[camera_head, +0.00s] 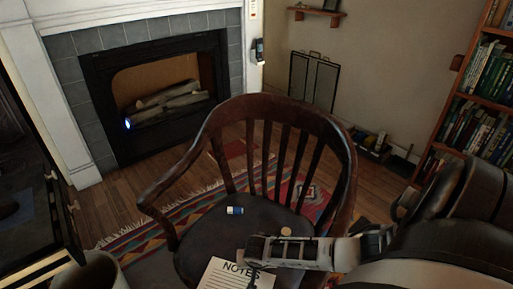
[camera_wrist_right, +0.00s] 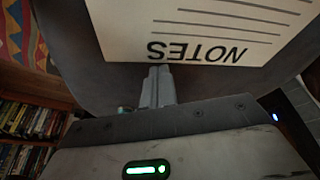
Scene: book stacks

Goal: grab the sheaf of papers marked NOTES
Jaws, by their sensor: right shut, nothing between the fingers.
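The white sheaf marked NOTES (camera_head: 222,271) lies on the dark chair seat (camera_head: 205,240) at the bottom of the head view, cut off by the frame. In the right wrist view the sheaf (camera_wrist_right: 215,22) fills the top, its lettering upside down. My right gripper (camera_head: 254,274) reaches in from the right over the sheaf and hides part of its right side. In the wrist view its fingers (camera_wrist_right: 158,78) are together and empty, with their tips at the sheaf's NOTES edge; I cannot tell whether they touch it. My left gripper is in neither view.
A small blue-and-white cylinder (camera_head: 235,211) and a round tan disc (camera_head: 286,231) lie on the seat. The chair's curved wooden back (camera_head: 283,103) rises behind them. A fireplace (camera_head: 165,100) stands at the back left, a bookcase (camera_head: 470,110) at the right. A grey bin-like container (camera_head: 101,272) is at bottom left.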

